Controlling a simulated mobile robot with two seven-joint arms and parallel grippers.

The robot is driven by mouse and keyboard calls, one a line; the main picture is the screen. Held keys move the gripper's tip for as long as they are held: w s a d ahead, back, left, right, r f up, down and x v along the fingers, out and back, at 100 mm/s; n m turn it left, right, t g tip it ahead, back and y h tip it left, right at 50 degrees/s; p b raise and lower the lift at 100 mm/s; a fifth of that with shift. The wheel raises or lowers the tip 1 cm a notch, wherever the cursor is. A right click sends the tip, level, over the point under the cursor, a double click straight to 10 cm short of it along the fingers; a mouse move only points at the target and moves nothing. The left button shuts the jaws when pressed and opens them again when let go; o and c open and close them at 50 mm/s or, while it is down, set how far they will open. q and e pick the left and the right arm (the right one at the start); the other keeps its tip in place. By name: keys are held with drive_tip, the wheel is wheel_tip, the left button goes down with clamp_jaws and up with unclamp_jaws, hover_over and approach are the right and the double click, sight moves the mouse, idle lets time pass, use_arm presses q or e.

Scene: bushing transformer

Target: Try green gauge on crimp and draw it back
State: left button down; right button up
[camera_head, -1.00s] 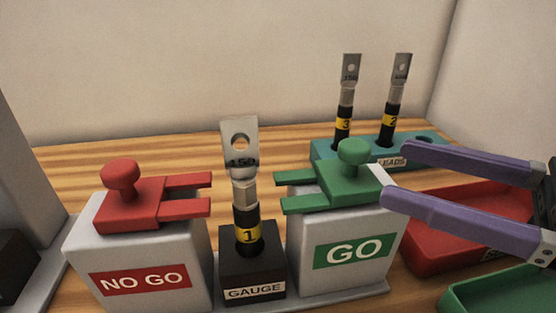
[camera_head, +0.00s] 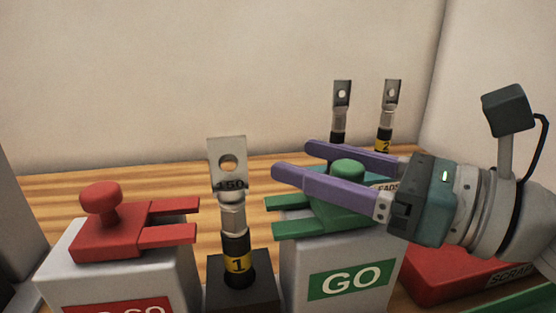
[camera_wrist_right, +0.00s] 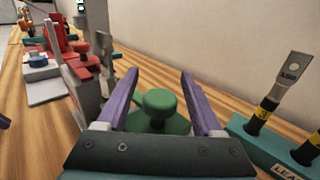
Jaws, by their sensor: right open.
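The green gauge (camera_head: 330,212) lies on the white GO block (camera_head: 312,260), its two prongs pointing left toward the crimp. My right gripper (camera_head: 290,160) is open, with its purple fingers on either side of the green knob; the knob (camera_wrist_right: 159,103) shows between the fingers in the right wrist view, apart from both. The crimp (camera_head: 232,215) is on lead 1, upright in the black gauge stand (camera_head: 240,284), with a flat lug marked 150 on top. The prongs are apart from the crimp.
A red gauge (camera_head: 130,232) lies on the NO GO block (camera_head: 120,280) at left. Leads 2 and 3 stand in the teal leads rack (camera_wrist_right: 275,150) behind my right gripper. A red scrap tray (camera_head: 440,275) is at right.

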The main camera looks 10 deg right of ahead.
clamp_jaws()
idle(0.5)
idle(0.9)
